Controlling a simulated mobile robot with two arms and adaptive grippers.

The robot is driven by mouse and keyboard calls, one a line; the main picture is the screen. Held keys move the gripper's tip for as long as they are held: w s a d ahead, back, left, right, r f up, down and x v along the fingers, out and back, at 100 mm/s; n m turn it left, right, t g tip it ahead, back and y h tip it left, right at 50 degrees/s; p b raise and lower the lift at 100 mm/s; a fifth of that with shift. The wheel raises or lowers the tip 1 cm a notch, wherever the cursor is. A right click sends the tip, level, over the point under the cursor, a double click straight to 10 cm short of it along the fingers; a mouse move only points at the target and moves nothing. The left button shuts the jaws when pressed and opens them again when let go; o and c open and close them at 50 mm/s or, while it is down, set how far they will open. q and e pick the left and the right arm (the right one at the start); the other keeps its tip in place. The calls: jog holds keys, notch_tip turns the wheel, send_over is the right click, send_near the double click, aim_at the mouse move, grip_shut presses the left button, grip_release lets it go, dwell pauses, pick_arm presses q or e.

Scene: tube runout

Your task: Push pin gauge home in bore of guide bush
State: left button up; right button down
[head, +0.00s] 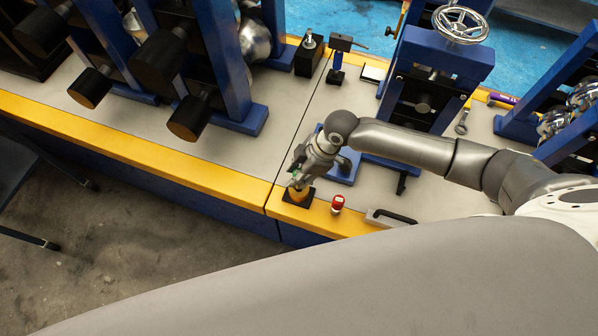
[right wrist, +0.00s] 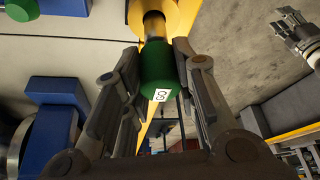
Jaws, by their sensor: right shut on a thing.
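The pin gauge (right wrist: 158,70) has a green handle marked "GO". My right gripper (right wrist: 160,95) is shut around this handle in the right wrist view. The bore and pin tip are hidden. A gripper, apparently my left one (right wrist: 294,32), shows at the upper right of the right wrist view; its finger opening is unclear.
A red-capped item (head: 338,203) stands just right of the bush. A grey piece with a black handle (head: 390,217) lies farther right. Blue roller stands (head: 432,65) rise behind.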

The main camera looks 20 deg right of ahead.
jog(key=shift+f+b, duration=1.5)
jog(key=shift+f, duration=0.8)
jog(key=c, duration=1.1)
grip_release()
jog(key=v, duration=1.2)
